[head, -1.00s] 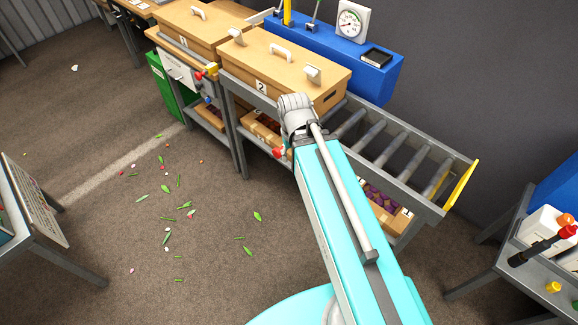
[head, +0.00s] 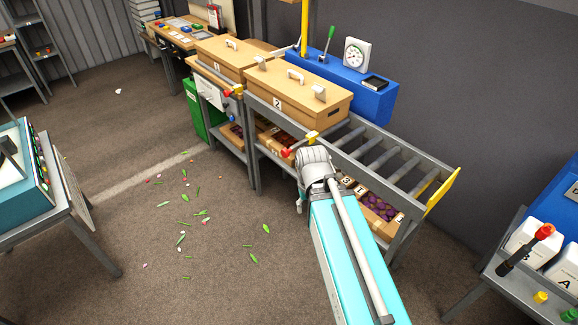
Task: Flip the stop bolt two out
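Box 2 (head: 298,92), a cardboard box with a lid handle, stands on the roller conveyor. On the conveyor's front rail below it is a yellow block (head: 312,137), with a red knob (head: 286,153) sticking out to its lower left. These look like stop bolt two. A similar yellow block (head: 238,89) with a red knob (head: 227,93) is by box 1 (head: 232,58). My arm reaches toward the rail, its grey joint just below the yellow block. My gripper is not visible; the arm hides what lies behind it.
The rollers (head: 385,157) right of box 2 are empty, ending at a yellow end plate (head: 442,190). Cartons of purple tulips (head: 380,208) sit on the lower shelf. A blue cabinet with a dial (head: 356,53) stands behind. Leaves litter the open floor. Tables stand left and right.

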